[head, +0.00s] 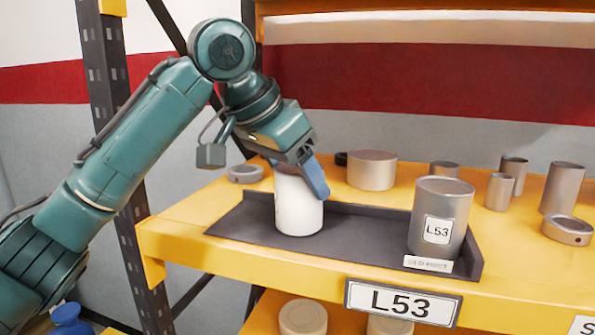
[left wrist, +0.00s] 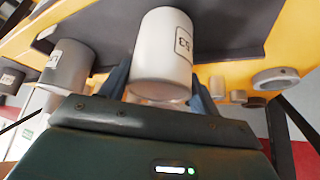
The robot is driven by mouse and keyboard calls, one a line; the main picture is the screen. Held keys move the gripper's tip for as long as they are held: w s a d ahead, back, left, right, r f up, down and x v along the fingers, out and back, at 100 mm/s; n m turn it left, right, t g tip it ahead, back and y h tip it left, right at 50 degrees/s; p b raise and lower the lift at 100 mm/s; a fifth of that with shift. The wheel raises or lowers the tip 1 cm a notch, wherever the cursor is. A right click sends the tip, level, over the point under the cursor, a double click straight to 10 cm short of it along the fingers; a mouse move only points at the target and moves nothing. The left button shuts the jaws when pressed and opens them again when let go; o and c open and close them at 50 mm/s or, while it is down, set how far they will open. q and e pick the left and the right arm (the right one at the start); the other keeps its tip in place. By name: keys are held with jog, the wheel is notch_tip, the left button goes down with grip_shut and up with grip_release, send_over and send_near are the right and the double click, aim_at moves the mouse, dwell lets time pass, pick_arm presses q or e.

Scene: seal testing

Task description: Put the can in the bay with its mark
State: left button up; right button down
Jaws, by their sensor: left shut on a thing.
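A white can (head: 298,208) is between the fingers of my left gripper (head: 303,178), which is shut on it from above and behind. In the left wrist view the white can (left wrist: 160,60) has a label (left wrist: 183,43) ending in "53"; its first character is hard to read. The can is upright over the left part of a dark tray bay (head: 360,223); I cannot tell for certain whether its base touches. The bay's shelf-edge sign (head: 402,301) reads L53. A grey can (head: 440,215) labelled L53 stands at the bay's right end. My right gripper is not in view.
A small tag (head: 428,264) lies in front of the grey can. Behind the bay on the yellow shelf (head: 185,225) stand a wide round tin (head: 371,170) and several metal cylinders and rings. The bay floor between the two cans is clear. A rack post (head: 105,75) rises at left.

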pick_arm(q)
jog(key=o, duration=0.7)
jog(key=shift+f, duration=0.15)
jog(key=o, duration=0.5)
jog(key=shift+r, duration=0.3)
jog(key=b+v, duration=0.1)
jog(key=v, duration=1.1)
jog(key=shift+f, duration=0.1)
